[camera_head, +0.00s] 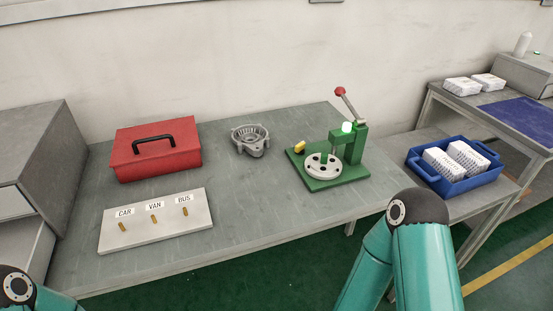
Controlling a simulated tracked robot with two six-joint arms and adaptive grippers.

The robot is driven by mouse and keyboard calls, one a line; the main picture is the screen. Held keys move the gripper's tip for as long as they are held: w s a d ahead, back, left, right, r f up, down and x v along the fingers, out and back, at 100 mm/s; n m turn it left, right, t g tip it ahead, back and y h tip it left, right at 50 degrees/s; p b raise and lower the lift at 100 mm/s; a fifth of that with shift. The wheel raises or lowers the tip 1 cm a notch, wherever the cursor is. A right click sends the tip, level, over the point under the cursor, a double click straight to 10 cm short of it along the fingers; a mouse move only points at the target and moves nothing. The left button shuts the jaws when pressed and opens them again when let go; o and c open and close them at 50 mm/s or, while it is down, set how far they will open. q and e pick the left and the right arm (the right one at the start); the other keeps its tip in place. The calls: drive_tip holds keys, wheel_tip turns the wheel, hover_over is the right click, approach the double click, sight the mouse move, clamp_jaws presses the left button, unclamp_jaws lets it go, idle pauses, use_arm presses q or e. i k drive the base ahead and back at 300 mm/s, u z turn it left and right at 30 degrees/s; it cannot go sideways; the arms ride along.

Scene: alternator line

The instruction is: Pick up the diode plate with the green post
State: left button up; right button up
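I see no plate that shows a clear green post. A round grey plate with holes (321,167) lies on the base of a green hand press (345,176) on the table. I cannot tell whether it is a diode plate. Only teal links of my arms show at the bottom left and bottom right; neither gripper is in view.
On the grey table (240,205) are a closed red toolbox (155,165), a grey cast housing (249,140) and a pale board (165,229) with brass pegs labelled CAR, VAN and BUS. A blue crate (481,182) with white blocks stands right. The table's middle front is clear.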

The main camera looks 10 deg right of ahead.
sight(323, 164)
drive_tip(key=z, duration=1.2)
drive_tip(key=i, duration=0.15)
drive_tip(key=u, duration=2.8)
drive_tip(key=i, duration=0.25)
drive_tip(key=u, duration=1.8)
drive_tip(key=k, duration=0.85)
drive_tip(key=z, duration=0.15)
drive_tip(key=k, duration=1.4)
drive_tip(key=z, duration=0.65)
drive_tip(key=k, duration=0.7)
drive_tip(key=z, duration=0.3)
